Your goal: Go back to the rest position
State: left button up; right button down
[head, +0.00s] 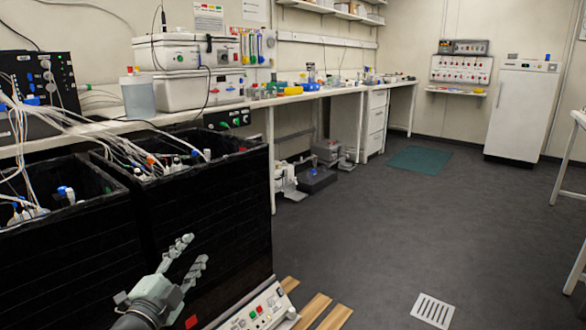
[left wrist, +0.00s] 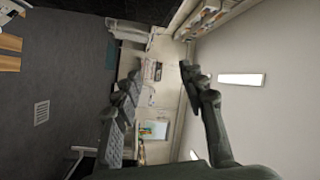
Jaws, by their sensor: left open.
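My left gripper (head: 190,256) shows at the bottom left of the head view, in front of the black bioreactor box (head: 205,222). Its two jointed fingers are apart with nothing between them. In the left wrist view the same gripper (left wrist: 160,85) is open and empty, with a finger on each side and the room beyond. The black boxes hold bottles with blue and white caps (head: 66,193) and many white tubes. My right gripper is not in view.
A control panel (head: 258,312) and wooden slats (head: 312,311) lie near the gripper. A long bench (head: 300,97) with equipment runs along the wall. A white fridge (head: 522,110) stands at the back. The grey floor (head: 400,230) in the middle is clear, with a drain grate (head: 433,310).

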pick_arm(q)
jog(key=s+a+f+n+g+y, duration=0.4)
jog(key=s+f, duration=0.3)
jog(key=f, duration=0.4)
jog(key=s+a+f+n+g+y, duration=0.2)
jog(key=s+f+n+g, duration=0.35)
jog(key=f, duration=0.55)
jog(key=s+f+n+g, duration=0.1)
jog(key=s+f+g, duration=0.1)
jog(key=s, duration=0.5)
jog(key=s+d+f+n+g, duration=0.1)
jog(key=s+f+n+g, duration=0.1)
jog(key=s+f, duration=0.3)
jog(key=s+f+n+g+h, duration=0.1)
jog(key=s+f, duration=0.3)
jog(key=s, duration=0.5)
jog(key=shift+s+d+g, duration=0.15)
jog(key=shift+d+g, duration=0.05)
jog(key=shift+g, duration=0.25)
